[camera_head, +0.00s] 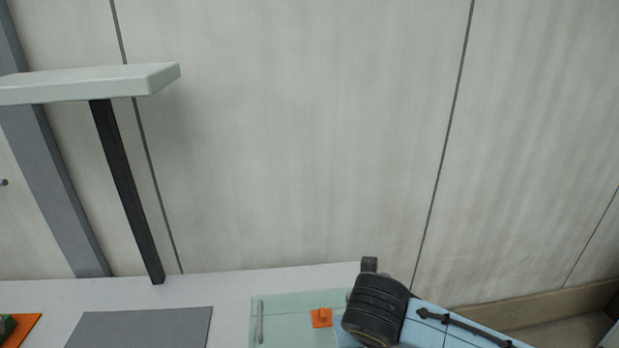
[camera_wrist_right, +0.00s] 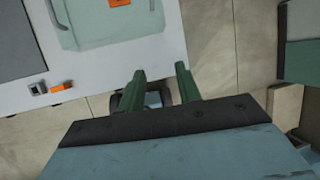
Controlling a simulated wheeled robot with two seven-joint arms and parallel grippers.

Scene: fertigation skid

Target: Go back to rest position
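My right arm (camera_head: 430,325) comes into the head view at the bottom right, over the right end of the white bench (camera_head: 235,285). Its fingertips cannot be made out there. In the right wrist view my right gripper (camera_wrist_right: 161,82) has its two green fingers apart with nothing held between them. The fingers are past the bench edge, over the tiled floor. A dark object with a bluish middle shows beyond and between them. My left gripper is not in view.
On the bench are a pale green panel (camera_head: 280,328) with an orange tag (camera_head: 321,317), a grey mat (camera_head: 145,328) and an orange mat (camera_head: 28,325). A shelf (camera_head: 90,82) on a dark post stands left. A small orange block (camera_wrist_right: 60,88) is near the bench edge.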

